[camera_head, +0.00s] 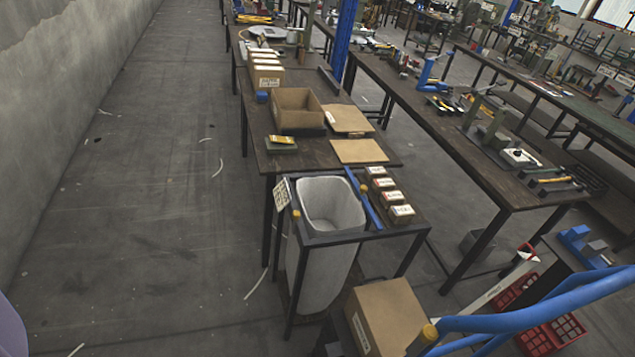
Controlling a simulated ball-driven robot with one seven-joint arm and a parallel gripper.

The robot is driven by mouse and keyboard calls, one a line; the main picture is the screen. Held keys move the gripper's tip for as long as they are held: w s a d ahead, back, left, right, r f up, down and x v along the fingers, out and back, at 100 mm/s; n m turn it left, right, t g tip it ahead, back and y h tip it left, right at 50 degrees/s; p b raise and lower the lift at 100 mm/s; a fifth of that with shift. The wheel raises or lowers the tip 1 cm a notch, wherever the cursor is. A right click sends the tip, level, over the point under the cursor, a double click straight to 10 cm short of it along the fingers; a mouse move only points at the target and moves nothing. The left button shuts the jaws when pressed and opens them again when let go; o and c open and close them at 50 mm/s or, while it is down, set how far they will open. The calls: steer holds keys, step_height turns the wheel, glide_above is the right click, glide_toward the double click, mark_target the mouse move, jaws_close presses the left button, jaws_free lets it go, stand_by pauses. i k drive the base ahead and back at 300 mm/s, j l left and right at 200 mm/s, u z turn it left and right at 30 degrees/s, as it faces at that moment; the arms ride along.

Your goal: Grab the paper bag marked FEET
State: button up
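Several small brown packets with white labels stand in a row on the dark shelf right of the white bin. The front one (401,214) is nearest, with others (391,195) behind it. Their lettering is too small to read, so I cannot tell which, if any, is the paper bag marked FEET. Another row of brown boxes or bags with white tops (267,76) stands farther back on the long bench, its front label also unreadable. My gripper is not in view.
A white bin (332,205) sits in a dark frame. An open cardboard box (297,110) stands on the bench (317,153). A closed carton (388,316) and blue bars (540,303) are in front. Clear floor (150,210) lies left; another bench (500,180) stands right.

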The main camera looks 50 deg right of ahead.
mark_target(400, 213)
steer(key=i+j+z, duration=0.1)
steer(key=i+z, duration=0.2)
steer(key=z, duration=0.15)
steer(key=i+j+z, duration=0.2)
steer(key=z, duration=0.25)
steer(key=i+j+z, duration=0.45)
steer(key=k+l, duration=0.05)
steer(key=l, duration=0.05)
